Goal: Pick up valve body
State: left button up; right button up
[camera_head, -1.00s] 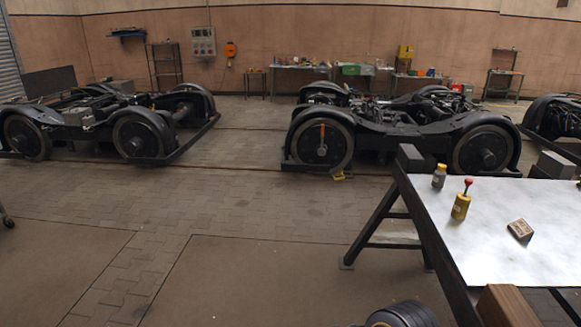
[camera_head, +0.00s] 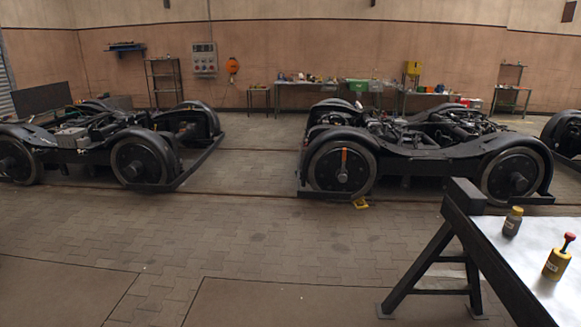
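A yellow cylindrical body with a red knob on top (camera_head: 558,258) stands upright on the metal-topped table at the lower right. It may be the valve body, but I cannot tell for sure. A small grey bottle with a yellow cap (camera_head: 512,222) stands behind and left of it, apart from it. Neither of my grippers is in view.
The table (camera_head: 515,250) is cut off by the right edge; its dark legs (camera_head: 435,265) reach into the floor area. Two bogies (camera_head: 425,150) (camera_head: 105,145) stand behind. A yellow wheel chock (camera_head: 360,203) lies by the right one. The paved floor (camera_head: 230,235) at centre-left is clear.

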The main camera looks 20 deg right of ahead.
aim_at(558, 260)
jog(key=i+l+z, duration=0.15)
jog(key=i+z, duration=0.65)
jog(key=i, duration=0.25)
jog(key=i+j+z, duration=0.2)
jog(key=i+z, duration=0.25)
jog(key=i+l+z, duration=0.1)
jog(key=i+z, duration=0.5)
jog(key=z, duration=0.2)
jog(key=i+z, duration=0.4)
jog(key=i+l+z, duration=0.15)
jog(key=i, duration=0.25)
jog(key=i+l+z, duration=0.1)
jog(key=i, duration=0.3)
